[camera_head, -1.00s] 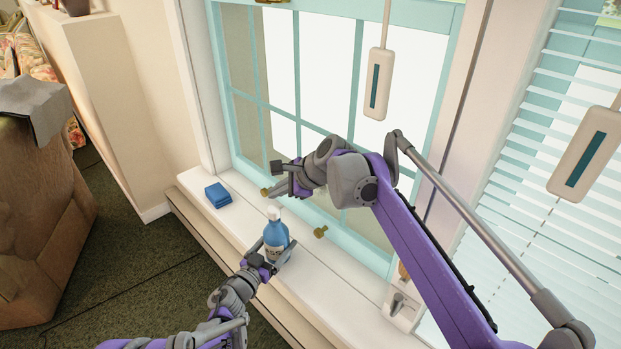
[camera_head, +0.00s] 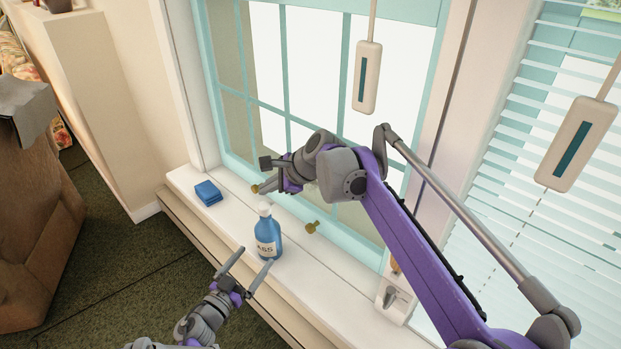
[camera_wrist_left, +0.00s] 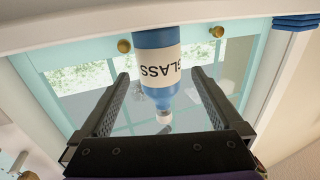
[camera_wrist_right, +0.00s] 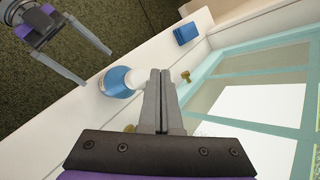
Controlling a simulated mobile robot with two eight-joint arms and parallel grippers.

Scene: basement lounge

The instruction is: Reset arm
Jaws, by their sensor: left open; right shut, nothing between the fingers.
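My left gripper (camera_head: 246,272) is open and empty, low in the head view, just in front of the windowsill. A blue bottle (camera_head: 268,238) with a white cap and a white label stands upright on the sill, a little beyond its fingertips. In the left wrist view the bottle (camera_wrist_left: 157,66), labelled GLASS, shows upside down between the spread fingers, apart from them. My right gripper (camera_head: 264,176) is shut and empty, above the sill by the window.
A folded blue cloth or sponge stack (camera_head: 208,193) lies on the white sill (camera_head: 310,283) at left. Brass window knobs (camera_head: 312,227) stick out near my right gripper. A blind pull (camera_head: 367,78) hangs before the window. A brown armchair (camera_head: 38,215) stands at left; the carpet between is clear.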

